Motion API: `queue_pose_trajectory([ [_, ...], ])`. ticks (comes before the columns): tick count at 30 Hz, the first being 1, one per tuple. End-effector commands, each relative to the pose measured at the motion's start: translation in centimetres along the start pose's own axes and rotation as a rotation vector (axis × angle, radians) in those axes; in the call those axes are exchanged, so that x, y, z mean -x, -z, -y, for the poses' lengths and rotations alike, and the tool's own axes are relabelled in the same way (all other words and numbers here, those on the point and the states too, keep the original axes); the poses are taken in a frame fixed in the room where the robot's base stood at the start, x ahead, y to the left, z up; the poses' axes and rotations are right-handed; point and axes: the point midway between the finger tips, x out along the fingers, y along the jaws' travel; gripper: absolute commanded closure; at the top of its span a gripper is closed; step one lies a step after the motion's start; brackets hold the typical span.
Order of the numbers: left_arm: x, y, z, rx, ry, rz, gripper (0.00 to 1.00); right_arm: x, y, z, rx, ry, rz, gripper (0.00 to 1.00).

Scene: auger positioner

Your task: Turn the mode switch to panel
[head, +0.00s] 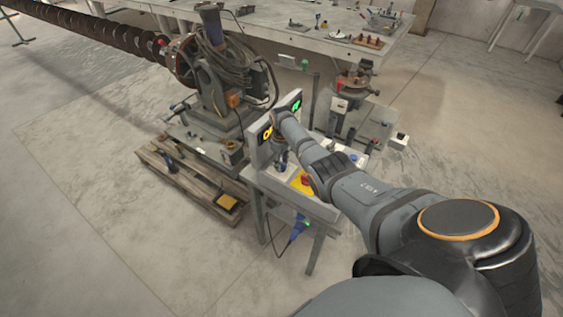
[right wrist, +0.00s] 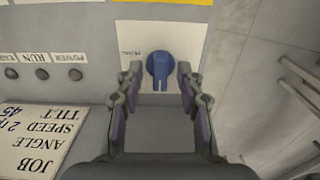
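The blue switch knob (right wrist: 160,68) sits on a white label plate in the right wrist view, its grip bar pointing toward the bottom of the picture. Small print beside it is too small to read surely. My right gripper (right wrist: 158,78) is open, one finger on each side of the knob, with visible gaps. I cannot tell how far the fingertips are above the panel. In the head view my right gripper (head: 281,160) points down over the control console (head: 318,207); the knob cannot be made out there. My left gripper is not in view.
The console has a red button on a yellow plate (head: 305,181) and two lit displays (head: 267,133). In the wrist view, small dark knobs (right wrist: 42,73) and a job card (right wrist: 40,130) lie left. A wooden pallet (head: 185,180) stands left; open floor lies around.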

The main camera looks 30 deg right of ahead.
Motion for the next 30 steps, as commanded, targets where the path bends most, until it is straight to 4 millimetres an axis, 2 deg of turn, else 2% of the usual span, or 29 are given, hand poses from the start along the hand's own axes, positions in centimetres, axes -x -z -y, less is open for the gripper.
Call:
queue_pose_trajectory([
  [5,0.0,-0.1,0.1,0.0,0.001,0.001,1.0,1.1,0.0,-0.1,-0.001,-0.002,-0.002,0.62],
  [8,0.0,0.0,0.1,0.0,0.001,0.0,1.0,2.9,0.0,-0.1,0.0,-0.003,-0.003,0.62],
  [15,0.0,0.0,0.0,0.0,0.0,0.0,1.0,8.9,0.1,-0.1,0.0,-0.003,-0.003,0.62],
  [18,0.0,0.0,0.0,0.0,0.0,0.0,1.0,10.6,0.0,-0.1,0.0,-0.001,-0.001,0.62],
  [23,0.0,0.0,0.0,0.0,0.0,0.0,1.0,11.9,0.0,0.0,0.0,0.0,0.0,0.62],
  [30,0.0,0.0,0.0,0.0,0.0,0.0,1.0,12.0,0.0,0.0,0.0,0.0,0.0,0.62],
])
